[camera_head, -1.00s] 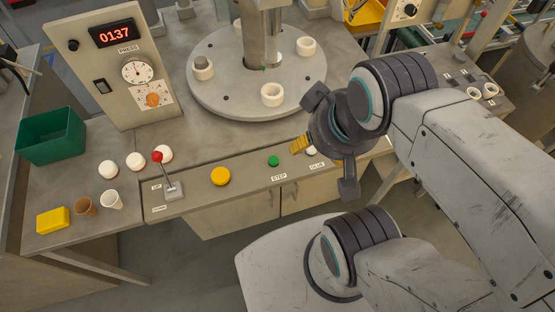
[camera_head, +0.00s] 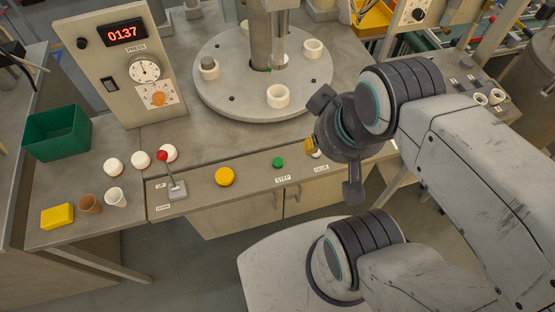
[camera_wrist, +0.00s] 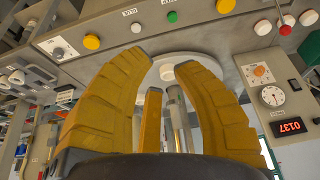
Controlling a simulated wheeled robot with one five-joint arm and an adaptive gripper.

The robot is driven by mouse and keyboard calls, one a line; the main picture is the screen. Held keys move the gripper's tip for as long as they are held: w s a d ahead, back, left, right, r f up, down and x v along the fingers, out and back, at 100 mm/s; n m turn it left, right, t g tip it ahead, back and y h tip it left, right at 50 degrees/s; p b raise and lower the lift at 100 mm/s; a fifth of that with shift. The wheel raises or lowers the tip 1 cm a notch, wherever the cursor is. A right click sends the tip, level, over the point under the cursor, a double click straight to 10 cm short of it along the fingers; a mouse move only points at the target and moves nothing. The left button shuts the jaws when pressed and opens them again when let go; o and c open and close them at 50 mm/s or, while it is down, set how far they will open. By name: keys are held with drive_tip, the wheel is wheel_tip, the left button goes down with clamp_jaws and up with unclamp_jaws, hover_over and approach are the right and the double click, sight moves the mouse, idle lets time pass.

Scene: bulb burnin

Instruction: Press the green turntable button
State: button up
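The green button (camera_head: 278,162) sits on the front panel above the STEP label, right of the large yellow button (camera_head: 225,176). In the wrist view, which is upside down, the green button (camera_wrist: 172,16) shows near the top, beyond the fingertips and clear of them. My gripper (camera_head: 309,145) is above the panel, to the right of the green button in the head view. In the wrist view my gripper (camera_wrist: 165,62) has its yellow fingers apart with nothing between them. The turntable (camera_head: 215,95) carries several pale rings.
A red-knobbed lever (camera_head: 172,178), white domed buttons (camera_head: 140,159), two cups (camera_head: 115,197) and a yellow block (camera_head: 57,216) lie left of the buttons. A press panel (camera_head: 120,85) reading 0137 and a green bin (camera_head: 57,137) stand behind. The GLUE-labelled button is partly hidden by my gripper.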

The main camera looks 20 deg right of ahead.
clamp_jaws()
drive_tip(key=shift+c, duration=1.9)
unclamp_jaws()
